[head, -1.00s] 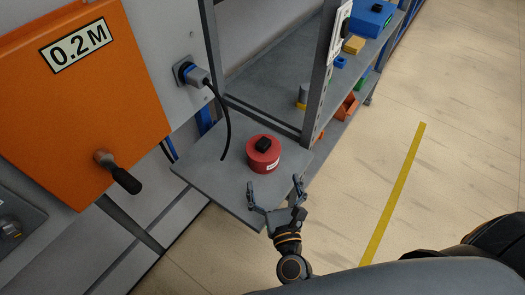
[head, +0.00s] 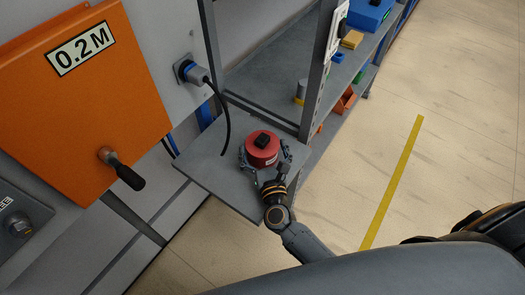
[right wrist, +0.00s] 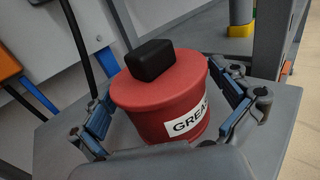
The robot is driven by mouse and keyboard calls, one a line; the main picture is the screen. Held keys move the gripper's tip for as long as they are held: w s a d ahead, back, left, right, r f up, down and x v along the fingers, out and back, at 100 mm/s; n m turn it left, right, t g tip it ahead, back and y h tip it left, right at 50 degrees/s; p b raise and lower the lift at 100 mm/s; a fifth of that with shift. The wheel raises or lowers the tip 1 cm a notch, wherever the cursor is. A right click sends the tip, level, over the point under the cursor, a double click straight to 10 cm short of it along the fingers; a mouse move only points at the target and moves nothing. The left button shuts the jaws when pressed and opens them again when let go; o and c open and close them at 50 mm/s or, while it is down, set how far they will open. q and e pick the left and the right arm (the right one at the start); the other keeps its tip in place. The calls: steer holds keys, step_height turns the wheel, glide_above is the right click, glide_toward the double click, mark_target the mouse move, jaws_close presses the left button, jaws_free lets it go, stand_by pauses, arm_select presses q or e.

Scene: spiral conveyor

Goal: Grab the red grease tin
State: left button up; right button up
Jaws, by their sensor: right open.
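The red grease tin (head: 262,148) stands upright on a small grey shelf (head: 205,168) in the head view. It has a black block-shaped knob on its lid. In the right wrist view the tin (right wrist: 160,100) fills the middle, with a white label reading "GREAS" on its side. My right gripper (head: 265,158) is open, with one finger on each side of the tin. In the right wrist view its blue-padded fingers (right wrist: 168,118) flank the tin; a gap shows on the left, and contact on the right is hard to judge. My left gripper is not in view.
An orange panel (head: 75,110) marked 0.2M with a black-handled lever (head: 125,173) is at the left. A black cable (head: 227,120) hangs to the shelf behind the tin. A grey upright post (head: 318,75) stands right behind it. Open floor lies to the right.

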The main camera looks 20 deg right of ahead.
steer(key=c, duration=1.6)
steer(key=shift+c, duration=0.7)
steer(key=shift+r, duration=0.15)
